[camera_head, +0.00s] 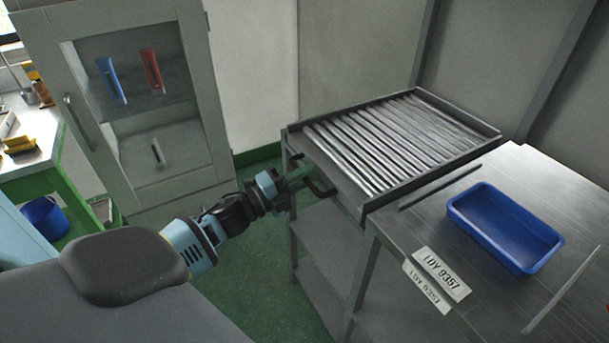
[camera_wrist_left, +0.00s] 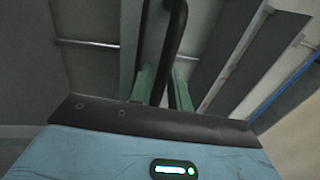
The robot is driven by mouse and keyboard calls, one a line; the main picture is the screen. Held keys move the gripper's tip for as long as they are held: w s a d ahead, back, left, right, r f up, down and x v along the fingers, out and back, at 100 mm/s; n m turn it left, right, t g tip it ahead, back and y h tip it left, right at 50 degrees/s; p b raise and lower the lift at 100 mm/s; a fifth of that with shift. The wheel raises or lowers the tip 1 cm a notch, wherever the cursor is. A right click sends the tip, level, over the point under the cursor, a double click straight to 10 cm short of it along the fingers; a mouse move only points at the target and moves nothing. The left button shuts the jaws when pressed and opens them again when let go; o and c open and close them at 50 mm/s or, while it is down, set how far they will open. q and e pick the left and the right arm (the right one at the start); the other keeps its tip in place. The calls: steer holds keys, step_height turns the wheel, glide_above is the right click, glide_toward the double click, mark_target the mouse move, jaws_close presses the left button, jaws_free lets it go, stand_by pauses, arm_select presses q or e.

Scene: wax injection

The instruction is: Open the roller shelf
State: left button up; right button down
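The roller shelf (camera_head: 395,140) is a grey metal frame with a row of shiny rollers, set level on top of a grey stand. Its dark bar handle (camera_head: 322,188) sticks out from the front left side. My left gripper (camera_head: 306,173) is at this handle. In the left wrist view, the black handle bar (camera_wrist_left: 174,45) runs between the two green fingers of my left gripper (camera_wrist_left: 163,75), which sit close on either side of it. The fingertips' contact with the bar is partly hidden.
A grey glass-door cabinet (camera_head: 165,190) stands behind on the left. Green floor (camera_head: 265,285) is clear between cabinet and stand.

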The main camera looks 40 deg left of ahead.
arm_select(q)
jaws_close()
arm_select(e)
steer(key=shift+w, duration=0.3)
